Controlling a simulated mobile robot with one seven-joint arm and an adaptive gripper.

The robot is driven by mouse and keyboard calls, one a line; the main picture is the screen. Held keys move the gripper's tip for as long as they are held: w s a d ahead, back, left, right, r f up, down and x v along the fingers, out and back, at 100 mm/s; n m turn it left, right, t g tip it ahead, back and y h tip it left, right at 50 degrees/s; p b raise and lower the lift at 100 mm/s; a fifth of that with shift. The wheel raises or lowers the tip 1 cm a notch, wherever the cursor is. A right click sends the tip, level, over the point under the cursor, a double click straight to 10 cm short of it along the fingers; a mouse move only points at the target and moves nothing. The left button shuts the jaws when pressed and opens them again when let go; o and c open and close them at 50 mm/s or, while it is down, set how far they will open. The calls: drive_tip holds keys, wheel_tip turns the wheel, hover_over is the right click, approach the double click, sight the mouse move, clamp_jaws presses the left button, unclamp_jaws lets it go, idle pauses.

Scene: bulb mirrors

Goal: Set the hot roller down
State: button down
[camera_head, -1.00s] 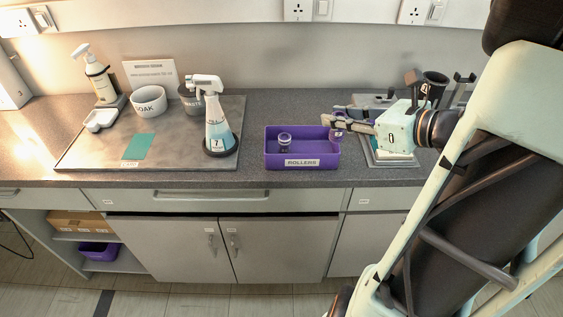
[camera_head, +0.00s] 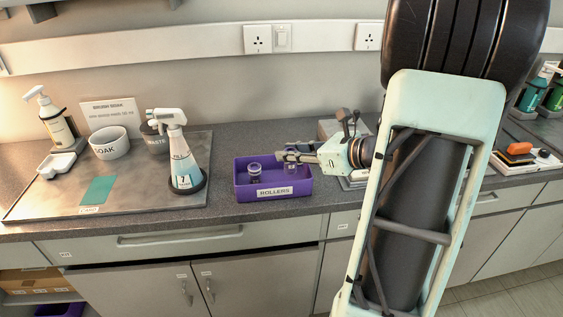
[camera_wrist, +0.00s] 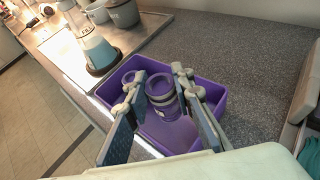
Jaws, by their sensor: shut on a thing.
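A purple tray labelled ROLLERS (camera_head: 273,191) stands on the counter; it also shows in the wrist view (camera_wrist: 212,92). My gripper (camera_head: 281,154) reaches over its right part. In the wrist view my gripper (camera_wrist: 158,80) is shut on a purple-and-white roller (camera_wrist: 162,98), one finger on each side. This held roller (camera_head: 291,164) is upright, at or inside the tray's right half; I cannot tell whether it touches the floor. A second roller (camera_head: 255,172) stands in the tray's left part; the left finger partly hides it in the wrist view (camera_wrist: 129,77).
A spray bottle (camera_head: 182,155) stands left of the tray on a grey mat (camera_head: 130,195). A SOAK bowl (camera_head: 108,142), WASTE bin (camera_head: 156,138) and pump bottle (camera_head: 56,125) are farther left. Equipment (camera_head: 333,128) stands behind my wrist.

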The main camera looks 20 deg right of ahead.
sight(289, 163)
drive_tip(key=shift+w+f, duration=0.6)
drive_tip(key=shift+f, duration=0.15)
drive_tip(key=shift+w+d+f+b, duration=0.15)
drive_tip(key=shift+f+b, duration=0.35)
drive_tip(key=shift+f, duration=1.05)
drive_tip(key=shift+f, duration=0.2)
drive_tip(key=c, duration=1.7)
unclamp_jaws()
drive_tip(key=shift+o, duration=0.2)
drive_tip(key=shift+r, duration=0.25)
drive_tip(key=p+v, duration=0.1)
drive_tip(key=v, duration=1.1)
drive_tip(key=shift+p, duration=0.35)
